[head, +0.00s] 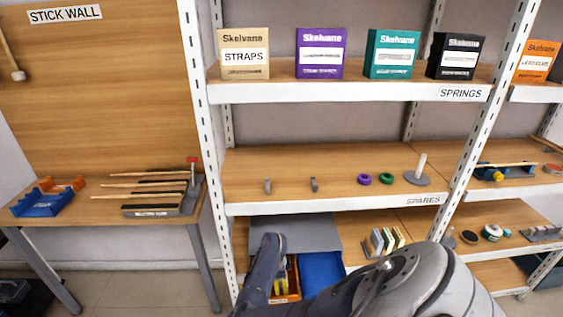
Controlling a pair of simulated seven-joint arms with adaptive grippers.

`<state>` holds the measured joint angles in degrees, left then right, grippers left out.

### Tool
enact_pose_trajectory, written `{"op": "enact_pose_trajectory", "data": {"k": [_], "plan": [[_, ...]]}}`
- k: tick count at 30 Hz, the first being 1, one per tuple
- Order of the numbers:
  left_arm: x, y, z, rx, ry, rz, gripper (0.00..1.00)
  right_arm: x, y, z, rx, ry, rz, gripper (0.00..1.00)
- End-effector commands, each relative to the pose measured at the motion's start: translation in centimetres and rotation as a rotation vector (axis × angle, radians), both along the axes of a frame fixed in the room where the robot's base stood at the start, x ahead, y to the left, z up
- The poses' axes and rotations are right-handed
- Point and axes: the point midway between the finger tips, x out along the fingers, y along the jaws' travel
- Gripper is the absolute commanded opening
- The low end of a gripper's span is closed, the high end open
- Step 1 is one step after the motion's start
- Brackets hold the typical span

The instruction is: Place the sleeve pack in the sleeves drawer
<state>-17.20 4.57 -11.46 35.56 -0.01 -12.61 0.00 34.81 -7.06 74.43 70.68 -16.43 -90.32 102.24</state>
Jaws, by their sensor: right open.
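An orange drawer (293,290) and a blue drawer (322,270) stand open side by side below a grey top panel (295,231) on the lower shelf. Yellow pieces (281,286) show inside the orange one. My right arm comes in from the bottom right and hides part of both drawers. My right gripper (270,247) is open over the left part of the drawer unit, in front of the grey panel. I see no sleeves label, and I cannot tell which piece is the sleeve pack. My left gripper is out of view.
Boxes stand on the top shelf, including a cream STRAPS box (244,57). Purple and green rings (364,179) and a grey peg stand (418,174) are on the middle shelf. Upright packs (383,241) stand right of the drawers. White shelf posts (205,150) flank the bay.

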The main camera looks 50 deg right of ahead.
Motion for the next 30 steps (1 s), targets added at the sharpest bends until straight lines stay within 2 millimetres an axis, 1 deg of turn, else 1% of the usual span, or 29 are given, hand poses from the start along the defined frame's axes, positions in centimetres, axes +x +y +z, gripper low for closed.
{"op": "enact_pose_trajectory", "data": {"k": [5, 12, 18, 24, 30], "plan": [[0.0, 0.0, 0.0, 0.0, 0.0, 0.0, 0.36, 0.4, 0.3, 2.6, 0.0, -0.006, -0.003, 0.84], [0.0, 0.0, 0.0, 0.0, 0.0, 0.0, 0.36, 0.8, 0.6, 6.9, -0.001, -0.005, -0.003, 0.84], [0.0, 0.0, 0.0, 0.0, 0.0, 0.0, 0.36, 1.0, 0.8, 9.7, 0.0, -0.004, -0.003, 0.84], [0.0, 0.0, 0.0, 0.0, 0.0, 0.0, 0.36, 1.1, 0.9, 11.2, -0.001, -0.004, -0.002, 0.84], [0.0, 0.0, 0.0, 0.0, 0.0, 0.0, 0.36, 1.1, 1.0, 11.7, 0.0, -0.001, -0.001, 0.84]]}}
